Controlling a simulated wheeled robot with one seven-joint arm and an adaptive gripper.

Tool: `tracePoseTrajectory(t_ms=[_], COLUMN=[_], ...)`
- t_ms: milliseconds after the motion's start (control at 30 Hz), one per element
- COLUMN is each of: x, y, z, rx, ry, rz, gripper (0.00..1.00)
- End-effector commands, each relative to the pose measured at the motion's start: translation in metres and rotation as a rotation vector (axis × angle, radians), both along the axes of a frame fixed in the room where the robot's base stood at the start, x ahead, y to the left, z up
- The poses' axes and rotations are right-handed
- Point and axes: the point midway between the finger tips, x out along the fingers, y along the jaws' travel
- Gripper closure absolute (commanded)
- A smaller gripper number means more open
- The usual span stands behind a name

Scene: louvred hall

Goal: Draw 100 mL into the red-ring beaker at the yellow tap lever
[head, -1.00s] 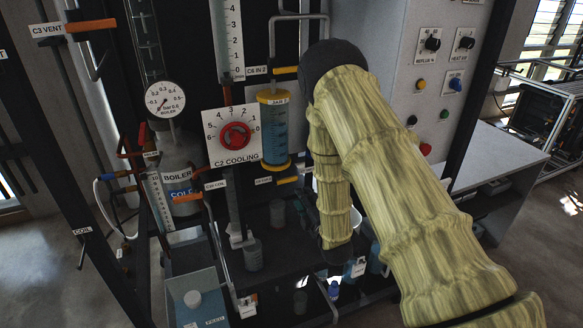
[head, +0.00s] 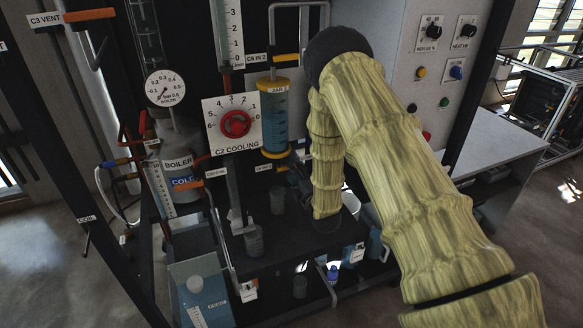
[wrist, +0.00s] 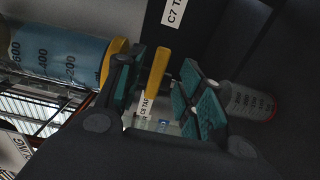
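The yellow tap lever (wrist: 158,68) stands between the two teal-padded fingers of my gripper (wrist: 162,76) in the wrist view. The fingers are apart, with a visible gap between the lever and the right finger. The red-ring beaker (wrist: 248,101) is beyond the right finger, sideways in this view, its red rim at the far right. The jar (wrist: 60,52) with blue liquid and a yellow end band is at the left. In the head view my gripper (head: 297,178) is dark and small below the jar (head: 274,118), and largely hides the lever.
A beaker (head: 254,241) and another vessel (head: 277,201) stand on the dark shelf. The red C2 cooling knob (head: 236,123) is left of the jar. A grey control panel (head: 440,75) rises at the right. Rack posts and pipes crowd the left.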

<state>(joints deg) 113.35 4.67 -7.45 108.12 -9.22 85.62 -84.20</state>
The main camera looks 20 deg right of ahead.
Motion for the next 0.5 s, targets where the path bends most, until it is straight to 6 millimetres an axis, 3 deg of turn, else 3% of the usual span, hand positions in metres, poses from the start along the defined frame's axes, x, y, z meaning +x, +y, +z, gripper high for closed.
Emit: tracePoseTrajectory(t_ms=[233, 500], x=[0.025, 0.029], y=[0.0, 0.001], z=[0.0, -0.001], rx=[-0.001, -0.001], ry=[-0.001, -0.001], rz=[-0.001, 0.0], gripper=[0.62, 0.62])
